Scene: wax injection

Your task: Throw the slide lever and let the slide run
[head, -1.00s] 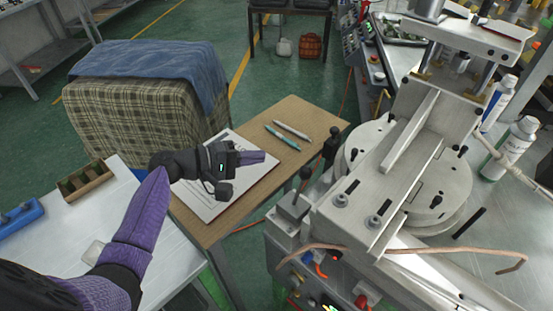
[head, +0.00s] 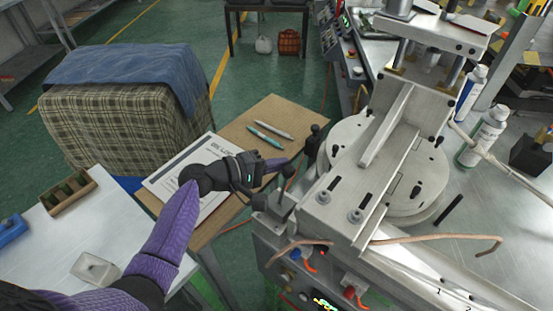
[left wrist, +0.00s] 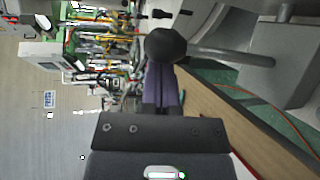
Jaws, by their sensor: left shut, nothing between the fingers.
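The grey machine has a metal slide (head: 345,185) on top, beside a round plate (head: 420,175). A near lever with a black ball knob (head: 288,172) stands on the machine's left corner. A second black-knobbed lever (head: 315,130) stands farther back. I cannot tell by label which is the slide lever. My left gripper (head: 280,164) has shut, empty purple fingers, with their tips at the near knob. In the left wrist view the ball knob (left wrist: 166,45) sits right at the tips of the fingers (left wrist: 161,85); contact is unclear. My right gripper is not in view.
A brown side table (head: 235,135) holds a printed sheet (head: 180,170) and two pens (head: 268,134). A copper-coloured tube (head: 430,238) crosses the machine's front. White bottles (head: 485,137) stand at right. A cloth-covered block (head: 125,120) is at left.

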